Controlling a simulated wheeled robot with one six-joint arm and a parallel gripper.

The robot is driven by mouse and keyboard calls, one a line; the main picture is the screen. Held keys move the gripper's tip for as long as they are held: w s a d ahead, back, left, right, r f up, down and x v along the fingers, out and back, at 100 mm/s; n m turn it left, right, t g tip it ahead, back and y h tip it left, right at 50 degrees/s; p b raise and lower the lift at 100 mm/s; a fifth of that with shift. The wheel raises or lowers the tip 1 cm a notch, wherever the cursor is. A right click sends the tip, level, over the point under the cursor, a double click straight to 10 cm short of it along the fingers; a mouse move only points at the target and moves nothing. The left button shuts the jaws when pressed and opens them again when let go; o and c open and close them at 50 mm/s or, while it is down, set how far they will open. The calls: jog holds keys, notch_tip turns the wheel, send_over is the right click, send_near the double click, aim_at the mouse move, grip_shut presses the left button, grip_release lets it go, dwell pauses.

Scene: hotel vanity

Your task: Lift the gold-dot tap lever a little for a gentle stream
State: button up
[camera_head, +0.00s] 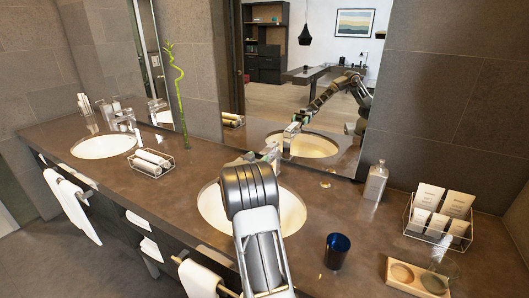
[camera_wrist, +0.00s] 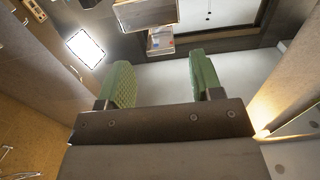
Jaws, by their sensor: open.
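My gripper (camera_wrist: 162,78) is open in the wrist view, its two green padded fingers apart with nothing between them. Beyond the fingertips a grey block-like piece (camera_wrist: 147,13) shows at the top edge; I cannot tell whether it is part of a tap. In the head view my arm reaches over the near basin (camera_head: 294,213) and hides my gripper. A pale tap-like shape (camera_head: 271,155) shows behind that basin, mostly covered by my arm. No gold dot can be made out on either.
The left basin (camera_head: 103,147) has a wire tray of rolled towels (camera_head: 153,162) beside it. Right of the near basin stand a blue cup (camera_head: 337,250), a bottle (camera_head: 376,181), a wire rack of packets (camera_head: 440,213) and a wooden tray (camera_head: 402,272). A mirror (camera_head: 330,105) stands behind.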

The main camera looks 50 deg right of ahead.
aim_at(264, 151)
jog(key=shift+p+x, duration=0.4)
jog(key=shift+x, duration=2.5)
grip_shut()
